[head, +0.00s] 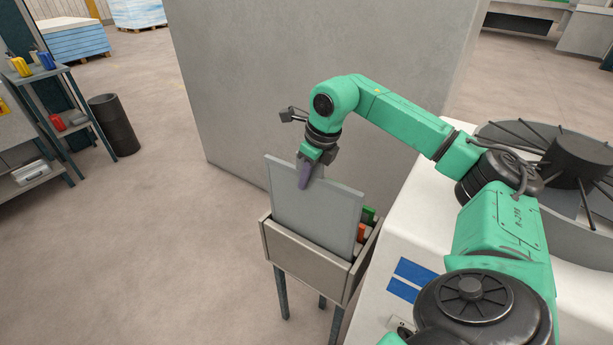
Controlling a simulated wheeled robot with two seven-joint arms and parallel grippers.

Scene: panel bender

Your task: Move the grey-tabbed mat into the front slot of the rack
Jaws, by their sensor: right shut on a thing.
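The flat grey mat (312,212) stands upright, slightly tilted, at the rack (302,258), a grey box on legs. Its lower edge is hidden behind the rack's near wall, so its depth and exact slot cannot be told. My right gripper (306,175) is shut on the mat at its top edge, and its finger covers most of the grip point. An orange tab (361,232) and a green tab (368,214) show in the rack behind the mat. My left gripper is not in view.
A large grey panel (260,80) stands behind the rack. A white machine body (395,235) with blue marks is close on the rack's right. A shelf unit (60,110) and a dark bin (114,125) stand at left. Floor left of the rack is clear.

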